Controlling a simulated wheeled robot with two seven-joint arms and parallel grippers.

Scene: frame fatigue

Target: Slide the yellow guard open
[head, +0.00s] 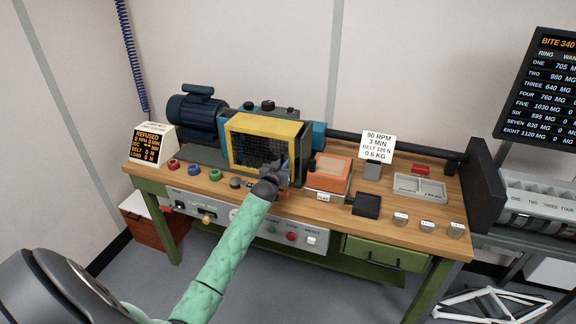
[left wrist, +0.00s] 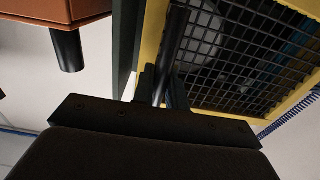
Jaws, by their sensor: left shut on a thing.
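The yellow guard (head: 234,141) is a yellow frame with dark mesh on the front of the teal machine on the bench. In the left wrist view its yellow edge (left wrist: 151,40) and mesh fill the upper right. A dark bar handle (left wrist: 174,45) runs along the guard near that edge. My left gripper (head: 273,173) is at the guard's lower right. In the left wrist view its fingers (left wrist: 163,88) are shut around the handle; the fingertips are partly dark and hard to separate. My right gripper is not in view.
An orange box (head: 328,174) stands just right of the guard. Small coloured knobs (head: 194,170) sit on the bench left of my gripper. A blue motor (head: 197,115) is behind on the left. A black square pad (head: 367,205) lies further right on the wooden bench top (head: 405,231).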

